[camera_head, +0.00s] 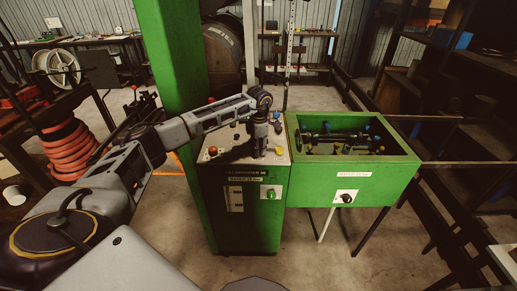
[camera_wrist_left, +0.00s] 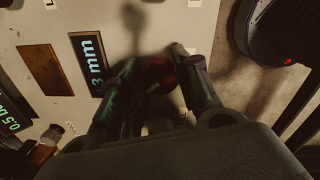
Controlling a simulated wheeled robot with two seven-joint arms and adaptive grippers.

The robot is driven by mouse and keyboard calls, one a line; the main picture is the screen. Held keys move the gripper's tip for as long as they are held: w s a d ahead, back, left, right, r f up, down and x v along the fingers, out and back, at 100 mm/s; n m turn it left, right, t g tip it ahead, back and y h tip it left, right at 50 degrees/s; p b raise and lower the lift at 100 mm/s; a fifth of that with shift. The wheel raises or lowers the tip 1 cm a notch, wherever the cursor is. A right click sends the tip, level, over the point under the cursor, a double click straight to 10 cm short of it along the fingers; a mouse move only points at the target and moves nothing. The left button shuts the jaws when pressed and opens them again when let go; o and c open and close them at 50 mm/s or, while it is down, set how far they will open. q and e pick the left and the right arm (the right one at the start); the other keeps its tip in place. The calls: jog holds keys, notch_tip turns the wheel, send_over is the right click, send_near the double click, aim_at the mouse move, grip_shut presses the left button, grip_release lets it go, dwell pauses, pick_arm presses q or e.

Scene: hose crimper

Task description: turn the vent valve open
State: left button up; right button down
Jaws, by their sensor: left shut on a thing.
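My left gripper (camera_head: 258,152) reaches down onto the pale top panel (camera_head: 226,140) of the green crimper cabinet (camera_head: 236,215). In the left wrist view, its two fingers (camera_wrist_left: 155,90) close around a dark red, rounded knob (camera_wrist_left: 158,74), which stands on the panel. Much of this knob is in shadow or hidden by the fingers. No readable label marks it as the vent valve, and its turn position cannot be told. My right gripper is out of view.
An orange-red button (camera_head: 212,151) is on the panel's left part. A green knob (camera_head: 271,192) is on the cabinet front. A green box (camera_head: 403,168) with fittings adjoins on the right, with a black knob (camera_head: 346,198) on its front. A green post (camera_head: 172,55) stands behind.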

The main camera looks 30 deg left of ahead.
pick_arm(q)
jog(key=shift+m, duration=1.2)
jog(key=shift+m+b, duration=0.4)
jog(key=shift+m, duration=0.8)
jog(key=shift+a+m, duration=0.1)
jog(key=shift+m, duration=1.8)
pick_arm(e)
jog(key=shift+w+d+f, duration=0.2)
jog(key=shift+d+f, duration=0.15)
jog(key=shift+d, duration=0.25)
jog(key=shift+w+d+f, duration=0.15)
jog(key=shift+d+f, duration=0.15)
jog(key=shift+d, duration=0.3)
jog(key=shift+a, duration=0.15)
pick_arm(q)
jog(key=o, duration=1)
jog(key=shift+o, duration=0.2)
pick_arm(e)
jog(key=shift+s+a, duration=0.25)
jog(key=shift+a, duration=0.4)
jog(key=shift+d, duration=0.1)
